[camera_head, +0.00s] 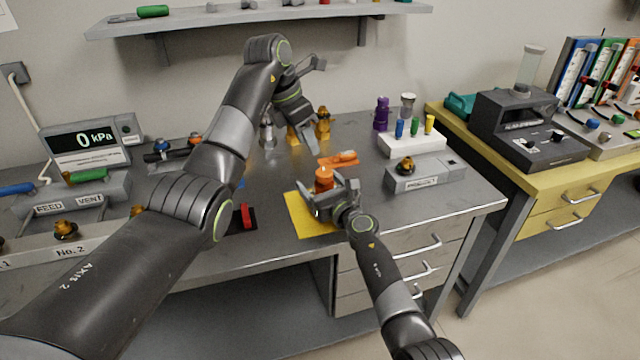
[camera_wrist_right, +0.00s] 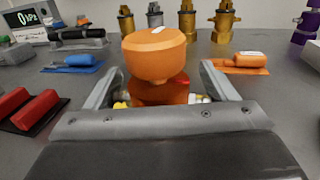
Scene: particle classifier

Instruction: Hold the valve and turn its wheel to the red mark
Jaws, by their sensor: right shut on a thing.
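An orange valve (camera_head: 323,178) with a broad round orange wheel (camera_wrist_right: 153,55) stands upright between the fingers of my right gripper (camera_head: 328,200). The right wrist view shows the two fingers on either side of the valve's lower body, below the wheel, and the gripper is shut on it. A bit of red shows beside the valve just under the wheel; I cannot tell whether it is the mark. The valve is over or near a yellow mat (camera_head: 300,222). My left gripper (camera_head: 312,66) is raised above the back of the bench, away from the valve; its jaw opening is unclear.
An orange tool on an orange mat (camera_head: 340,160) lies just behind the valve. A red block (camera_head: 245,215) lies left of the yellow mat. Brass fittings (camera_head: 322,122) stand at the back. A grey box (camera_head: 425,175) and white holder (camera_head: 412,143) stand to the right.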

